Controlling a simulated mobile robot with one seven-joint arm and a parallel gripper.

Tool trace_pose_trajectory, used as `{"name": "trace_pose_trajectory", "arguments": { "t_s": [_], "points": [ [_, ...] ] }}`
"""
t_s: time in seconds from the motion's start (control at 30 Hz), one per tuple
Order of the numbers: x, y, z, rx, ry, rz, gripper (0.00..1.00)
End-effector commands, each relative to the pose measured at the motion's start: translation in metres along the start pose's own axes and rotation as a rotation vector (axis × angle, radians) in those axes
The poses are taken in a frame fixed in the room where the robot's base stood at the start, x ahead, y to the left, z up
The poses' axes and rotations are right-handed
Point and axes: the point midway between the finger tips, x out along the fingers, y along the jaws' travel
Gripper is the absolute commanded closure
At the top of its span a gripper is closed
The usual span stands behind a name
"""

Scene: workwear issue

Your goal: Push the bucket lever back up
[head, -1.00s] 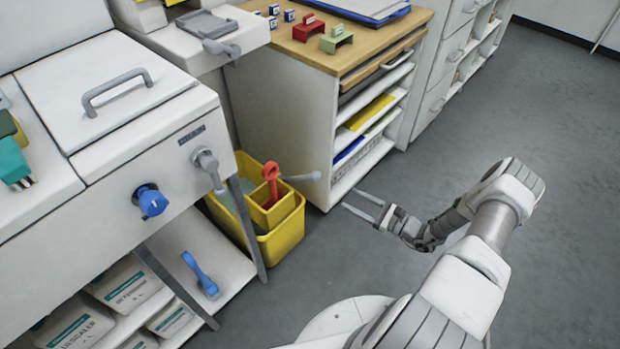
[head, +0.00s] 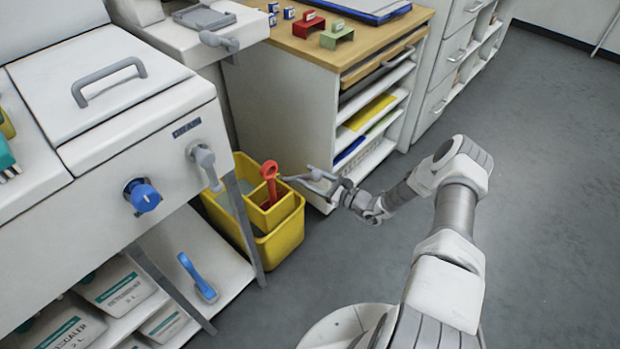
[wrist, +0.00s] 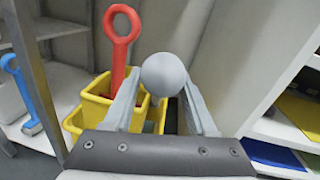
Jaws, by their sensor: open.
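The yellow bucket (head: 283,236) stands on the floor between the white machine and the wooden-topped cabinet. Its grey lever (head: 291,178) sticks out to the right, roughly level, and ends in a round grey knob (wrist: 165,75). My gripper (head: 312,180) is at the lever's outer end, with its fingers pointing left toward the bucket. In the wrist view the knob appears between my two open fingers. I cannot tell whether either finger touches it. The lever's shaft is mostly hidden behind the knob in that view.
A red ring-topped handle (head: 269,172) stands upright in the bucket, close to the lever. The cabinet (head: 290,110) with open shelves is just behind my gripper. The grey floor (head: 540,200) on the right is clear.

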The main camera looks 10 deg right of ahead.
Motion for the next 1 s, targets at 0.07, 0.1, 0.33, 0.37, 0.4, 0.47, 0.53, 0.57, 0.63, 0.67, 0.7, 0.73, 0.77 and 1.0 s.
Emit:
{"name": "trace_pose_trajectory", "arguments": {
  "t_s": [0.07,0.1,0.33,0.37,0.4,0.47,0.53,0.57,0.63,0.67,0.7,0.73,0.77,1.0],
  "points": [
    [0.0004,-0.0003,0.0002,0.000,0.000,0.000,0.43],
    [0.0003,-0.0003,0.0002,0.000,0.000,0.000,0.43],
    [-0.0001,-0.0002,0.0001,0.000,0.000,0.000,0.66],
    [-0.0001,-0.0002,0.0001,0.000,0.000,0.000,0.72],
    [-0.0001,-0.0002,0.0001,0.000,0.000,0.000,0.79],
    [-0.0002,-0.0002,0.0000,0.000,0.000,0.000,0.90],
    [-0.0003,-0.0001,0.0000,0.000,0.000,0.000,1.00],
    [-0.0003,-0.0001,0.0000,0.000,0.000,0.000,1.00],
    [-0.0003,-0.0001,0.0000,0.000,0.000,0.000,1.00],
    [-0.0003,-0.0001,0.0000,0.000,0.000,0.000,1.00],
    [-0.0004,-0.0001,-0.0001,0.000,0.000,0.000,1.00],
    [-0.0004,0.0000,-0.0001,0.000,0.000,0.000,1.00],
    [-0.0004,0.0000,-0.0001,0.000,0.000,0.000,1.00],
    [-0.0005,0.0001,-0.0002,0.000,0.001,0.000,1.00]
  ]
}}
